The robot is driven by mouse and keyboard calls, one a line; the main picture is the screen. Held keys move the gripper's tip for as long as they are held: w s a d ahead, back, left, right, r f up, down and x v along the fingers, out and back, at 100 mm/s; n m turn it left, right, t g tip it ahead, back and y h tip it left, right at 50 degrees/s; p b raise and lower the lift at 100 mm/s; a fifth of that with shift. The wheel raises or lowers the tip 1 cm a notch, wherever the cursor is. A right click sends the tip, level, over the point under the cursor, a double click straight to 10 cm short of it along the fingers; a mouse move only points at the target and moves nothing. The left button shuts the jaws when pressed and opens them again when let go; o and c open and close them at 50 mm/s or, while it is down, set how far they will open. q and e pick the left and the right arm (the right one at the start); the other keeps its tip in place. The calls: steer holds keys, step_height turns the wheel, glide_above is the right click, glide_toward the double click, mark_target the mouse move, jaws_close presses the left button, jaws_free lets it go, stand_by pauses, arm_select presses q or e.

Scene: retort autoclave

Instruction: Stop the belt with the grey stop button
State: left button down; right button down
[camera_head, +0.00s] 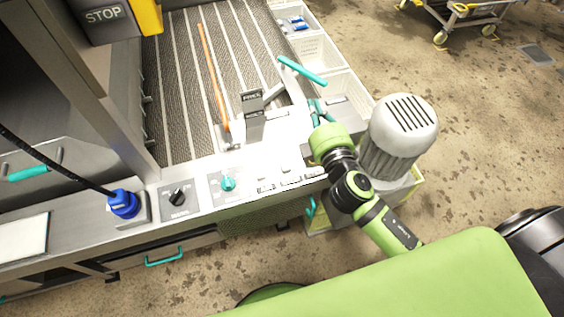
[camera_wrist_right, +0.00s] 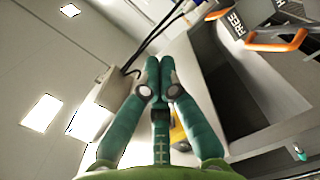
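The belt (camera_head: 180,80) is a dark ribbed surface with light lengthwise strips. A steel control panel (camera_head: 205,195) runs along its near end. Small pale keys (camera_head: 290,180) with dark labels sit at the panel's right part; I cannot tell which is the grey stop button. My right gripper (camera_head: 318,112) is above the panel's right end, beyond those keys and apart from them. In the right wrist view its teal fingers (camera_wrist_right: 159,62) are together with nothing between them. My left gripper is out of view.
A black knob (camera_head: 177,197), a teal knob (camera_head: 228,183) and a blue plug (camera_head: 123,203) stand on the panel. A teal-handled lever (camera_head: 302,70) and a small dark sign (camera_head: 252,100) rise near my right gripper. A grey ribbed motor (camera_head: 400,130) stands right of my arm.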

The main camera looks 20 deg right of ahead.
steer(key=w+a+r+n+t+y, duration=0.1)
steer(key=a+r+n+t+y, duration=0.1)
steer(key=a+r+n+y, duration=0.55)
steer(key=a+f+n+g+y, duration=0.1)
steer(key=a+n+g+y, duration=0.15)
steer(key=n, duration=0.55)
steer(key=n+g+h, duration=0.3)
steer(key=n+g, duration=0.7)
steer(key=n, duration=0.9)
glide_above(288, 167)
step_height(288, 167, down, 16)
steer(key=shift+r+p, duration=0.1)
steer(key=shift+p, duration=0.25)
step_height(288, 167, down, 9)
steer(key=b, duration=0.7)
steer(key=shift+r, duration=0.1)
